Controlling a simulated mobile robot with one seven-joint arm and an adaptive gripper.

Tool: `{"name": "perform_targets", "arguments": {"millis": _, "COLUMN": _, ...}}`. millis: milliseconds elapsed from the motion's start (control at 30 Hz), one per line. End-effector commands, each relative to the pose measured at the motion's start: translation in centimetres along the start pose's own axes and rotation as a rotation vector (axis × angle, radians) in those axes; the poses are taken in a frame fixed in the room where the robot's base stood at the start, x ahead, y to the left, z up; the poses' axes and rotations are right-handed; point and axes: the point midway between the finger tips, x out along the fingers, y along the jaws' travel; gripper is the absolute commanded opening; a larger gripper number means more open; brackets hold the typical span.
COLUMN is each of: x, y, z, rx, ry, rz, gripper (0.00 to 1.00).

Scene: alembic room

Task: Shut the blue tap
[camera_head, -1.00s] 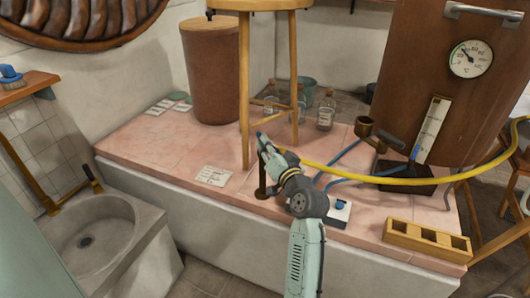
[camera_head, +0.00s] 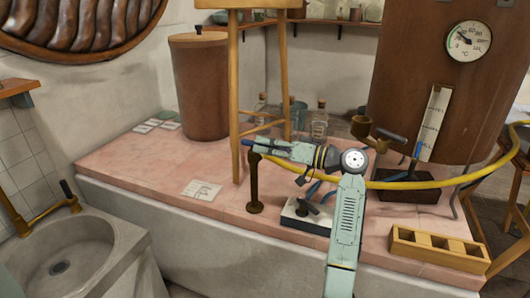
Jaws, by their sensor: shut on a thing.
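The blue tap (camera_head: 247,142) tops a dark brown upright post (camera_head: 254,188) on the pink tiled bench. Only its blue end shows clearly, poking out left of my fingertips. My gripper (camera_head: 263,146) is shut on it, reaching in from the right and lying nearly level. The fingers hide most of the handle and the top of the post, so I cannot tell the valve's exact position.
The pink bench (camera_head: 135,165) holds a wooden stool (camera_head: 236,110), glass bottles and paper cards. A wooden rack (camera_head: 435,250) is at right; a stone sink (camera_head: 95,240) at left.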

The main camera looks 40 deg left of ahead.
Motion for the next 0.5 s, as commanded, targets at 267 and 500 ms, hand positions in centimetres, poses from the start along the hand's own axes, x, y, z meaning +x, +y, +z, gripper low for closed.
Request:
{"name": "perform_targets", "arguments": {"millis": 267, "x": 0.11, "y": 0.09, "z": 0.01, "rx": 0.000, "ry": -0.024, "rz": -0.032, "gripper": 0.00}}
{"name": "perform_targets", "arguments": {"millis": 500, "x": 0.15, "y": 0.07, "z": 0.01, "rx": 0.001, "ry": -0.024, "rz": -0.033, "gripper": 0.00}}
